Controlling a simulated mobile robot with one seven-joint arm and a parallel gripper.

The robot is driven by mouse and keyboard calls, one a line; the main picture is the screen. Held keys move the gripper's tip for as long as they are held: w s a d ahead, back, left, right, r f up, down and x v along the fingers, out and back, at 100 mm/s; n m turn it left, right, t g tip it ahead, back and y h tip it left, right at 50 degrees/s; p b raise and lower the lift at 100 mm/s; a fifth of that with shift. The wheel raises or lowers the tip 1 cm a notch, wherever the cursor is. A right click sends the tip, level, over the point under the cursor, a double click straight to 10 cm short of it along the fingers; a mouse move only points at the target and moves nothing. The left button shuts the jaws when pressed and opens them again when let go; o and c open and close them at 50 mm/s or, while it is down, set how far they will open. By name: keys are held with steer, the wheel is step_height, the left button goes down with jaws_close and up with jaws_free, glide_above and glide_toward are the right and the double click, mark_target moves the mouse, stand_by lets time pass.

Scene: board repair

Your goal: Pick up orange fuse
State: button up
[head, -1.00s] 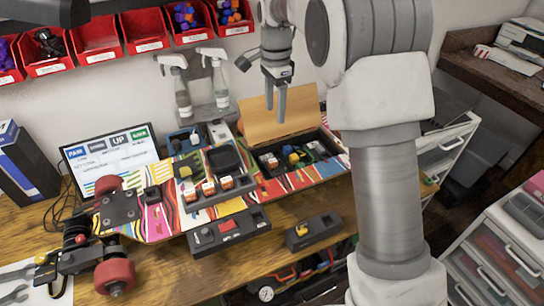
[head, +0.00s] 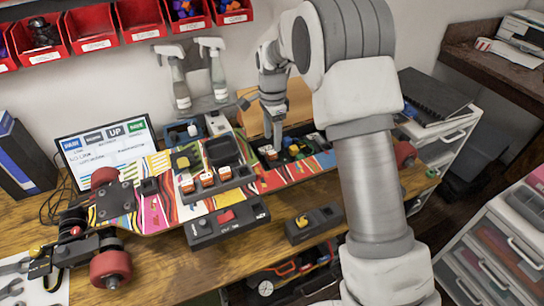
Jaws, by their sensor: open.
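Three orange blocks with pale labels, which look like the orange fuses (head: 206,179), sit in a row in a dark holder on the colourful skateboard deck (head: 160,215). A reddish-orange piece near the fingertips is too small and partly covered to identify.
A dark module with a red switch (head: 226,216) and another with a yellow part (head: 302,221) lie in front of the deck. Spray bottles (head: 216,70) stand behind. A screen (head: 108,150) is at the left. Red bins (head: 90,31) hang on the wall.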

mark_target(272, 152)
steer(key=f, duration=0.5)
steer(key=shift+s+b, duration=0.2)
steer(key=shift+b, duration=0.15)
steer(key=shift+r, duration=0.1)
steer(key=shift+c, duration=0.3)
jaws_close()
